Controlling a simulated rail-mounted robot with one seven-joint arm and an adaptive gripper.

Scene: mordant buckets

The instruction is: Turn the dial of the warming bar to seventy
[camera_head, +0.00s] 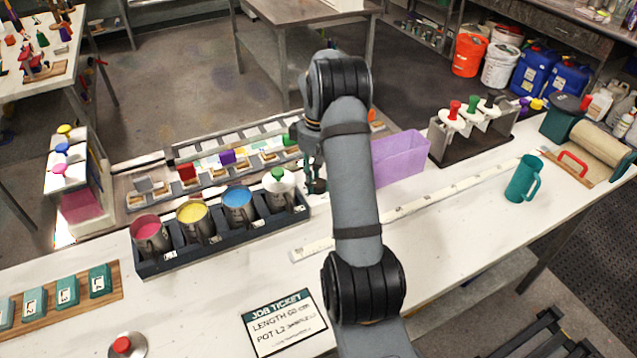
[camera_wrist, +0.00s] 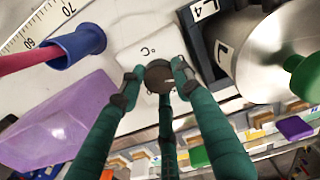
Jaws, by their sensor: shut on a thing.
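The warming bar (camera_head: 172,262) is a dark trough holding metal pots, at left centre in the head view. A dark round knob, the dial (camera_wrist: 158,77), shows in the wrist view beside a pale plate marked °C (camera_wrist: 146,50). My gripper (camera_wrist: 160,82) has green fingers closed around this knob. In the head view the dial (camera_head: 317,186) is a small dark shape below my gripper (camera_head: 313,172), at the bar's right end. My fingers cover part of the dial, and I cannot read its setting.
A lidded pot (camera_head: 280,192) stands close left of my gripper. A purple bin (camera_head: 400,158) is close on the right. A ruler strip (camera_head: 430,205) crosses the table. A job ticket (camera_head: 284,322) lies in front, and a teal jug (camera_head: 522,180) stands far right.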

